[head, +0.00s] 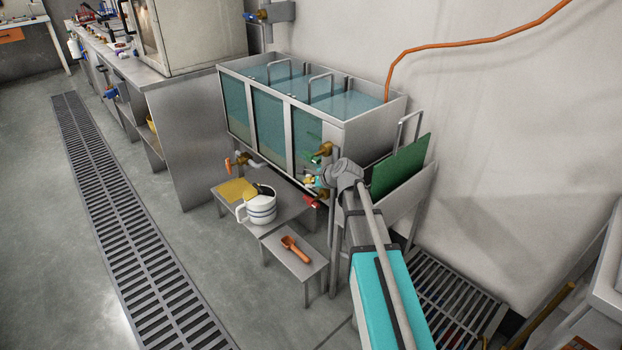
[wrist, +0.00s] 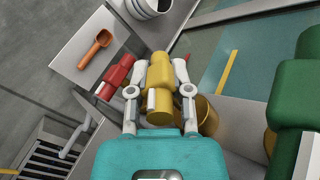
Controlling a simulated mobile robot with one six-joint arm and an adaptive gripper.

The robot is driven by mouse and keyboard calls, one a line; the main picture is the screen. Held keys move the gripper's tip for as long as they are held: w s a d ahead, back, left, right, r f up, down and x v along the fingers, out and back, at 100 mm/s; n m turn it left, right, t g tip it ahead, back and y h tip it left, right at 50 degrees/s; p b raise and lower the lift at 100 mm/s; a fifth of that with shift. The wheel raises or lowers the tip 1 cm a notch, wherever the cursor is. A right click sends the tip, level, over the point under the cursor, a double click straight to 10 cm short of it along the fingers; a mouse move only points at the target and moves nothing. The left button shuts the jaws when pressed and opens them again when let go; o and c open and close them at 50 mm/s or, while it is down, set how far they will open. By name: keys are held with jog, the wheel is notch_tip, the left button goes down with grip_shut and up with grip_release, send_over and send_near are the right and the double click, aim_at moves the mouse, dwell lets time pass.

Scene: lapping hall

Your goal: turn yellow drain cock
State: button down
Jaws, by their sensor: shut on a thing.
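The yellow drain cock (wrist: 160,76) shows in the middle of the wrist view. My gripper (wrist: 158,70) is shut on its yellow handle, one finger on each side. A brass body (wrist: 207,116) shows behind the right finger. In the head view, my gripper (head: 318,181) is at the front right corner of the tank (head: 337,135), and my arm and fingers hide most of the yellow cock.
A red cock (wrist: 117,76) sits close left of my gripper, and a green cock (wrist: 296,105) is at the right. A striped mug (head: 260,209) and an orange scoop (head: 296,248) rest on low stands. A green board (head: 400,168) stands right of the tank.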

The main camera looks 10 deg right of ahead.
dwell(0.3)
jog(key=c, duration=0.5)
grip_release()
jog(key=shift+c, duration=0.2)
jog(key=shift+f+t+y+b, duration=0.2)
jog(key=shift+t+y+b, duration=0.3)
jog(key=shift+b, duration=0.7)
